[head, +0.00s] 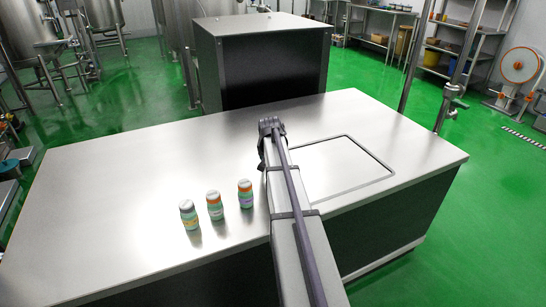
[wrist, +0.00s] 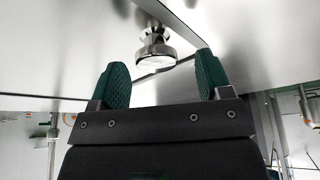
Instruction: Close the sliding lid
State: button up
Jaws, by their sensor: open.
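The sliding lid looks like a flat steel panel (head: 345,168) inside a dark rectangular seam on the right of the worktop. Its left part is hidden behind my arm in the head view, and I cannot tell how far it is shut. A round metal knob (wrist: 156,38) stands out from a steel surface in the wrist view, near a dark seam. My gripper (wrist: 162,66) is open, with two green ribbed fingers apart. The knob appears between and beyond the fingertips; no contact shows. The head view does not show the fingers clearly behind my arm.
Three small bottles (head: 215,205) with coloured labels stand on the worktop (head: 120,180) left of my arm. A large dark-fronted steel box (head: 265,70) stands at the back. The worktop's left side is clear. Green floor surrounds it.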

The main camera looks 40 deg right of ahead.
jog(key=p+v, duration=0.8)
jog(key=v, duration=0.2)
jog(key=shift+p, duration=0.4)
jog(key=shift+a+r, duration=0.1)
jog(key=shift+a, duration=0.05)
jog(key=s+a+r+n+g+y+p, duration=0.1)
jog(key=s+a, duration=0.5)
jog(key=a, duration=0.6)
jog(key=s+a+r+n+g+y+p, duration=0.1)
jog(key=s+a+r+n+p, duration=0.3)
jog(key=a, duration=0.8)
jog(key=s+a+r+n+g+y+p, duration=0.1)
jog(key=s+a+r+n+p, duration=0.2)
jog(key=s+a, duration=0.4)
jog(key=a+n+p, duration=0.1)
jog(key=a, duration=0.4)
jog(key=shift+s+a+n, duration=0.2)
jog(key=shift+s+n, duration=0.1)
jog(key=shift+r, duration=0.1)
